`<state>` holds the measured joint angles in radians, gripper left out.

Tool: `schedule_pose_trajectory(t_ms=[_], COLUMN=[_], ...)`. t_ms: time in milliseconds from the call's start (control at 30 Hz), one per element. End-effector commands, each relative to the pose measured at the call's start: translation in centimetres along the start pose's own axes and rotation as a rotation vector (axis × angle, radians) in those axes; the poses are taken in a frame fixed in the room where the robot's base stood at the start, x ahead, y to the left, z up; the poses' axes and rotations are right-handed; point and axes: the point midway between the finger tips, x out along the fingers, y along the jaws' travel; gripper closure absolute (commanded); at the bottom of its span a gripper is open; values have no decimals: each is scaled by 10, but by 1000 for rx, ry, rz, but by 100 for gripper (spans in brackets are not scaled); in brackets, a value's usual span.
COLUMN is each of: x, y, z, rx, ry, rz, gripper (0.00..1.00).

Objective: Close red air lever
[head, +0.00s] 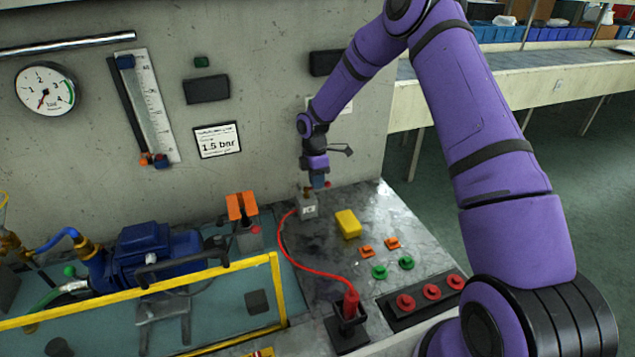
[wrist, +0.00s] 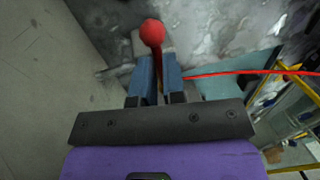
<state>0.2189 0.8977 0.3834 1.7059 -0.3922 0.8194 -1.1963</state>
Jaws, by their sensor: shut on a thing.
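The red air lever has a round red knob (head: 327,184) that shows just beside my gripper in the head view. In the wrist view the knob (wrist: 153,31) stands out beyond the fingertips, with its stem running back between them. My gripper (head: 318,182) is at the small grey valve block (head: 309,208) near the back wall. In the wrist view its two blue fingers (wrist: 157,75) are shut on the lever's stem. The fingers hide part of the stem and the lever's pivot.
A red hose (head: 287,255) curves from the valve block to a red plug (head: 351,302) in a black holder. A yellow block (head: 348,224), orange and green knobs, and a panel of red buttons (head: 432,292) lie to the right. A yellow rail (head: 150,292) stands at the left.

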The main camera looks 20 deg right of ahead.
Motion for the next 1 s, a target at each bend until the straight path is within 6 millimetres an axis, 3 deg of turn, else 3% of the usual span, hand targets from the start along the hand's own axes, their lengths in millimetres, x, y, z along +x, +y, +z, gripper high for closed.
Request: schedule_pose_trajectory(t_ms=[567, 600, 667, 1000], x=[-1, -1, -1, -2], y=[2, 2, 2, 1], z=[0, 0, 0, 0], rx=[-30, -30, -30, -28], ry=[-7, -7, -7, -6], rz=[3, 3, 3, 2], gripper=[100, 80, 66, 64])
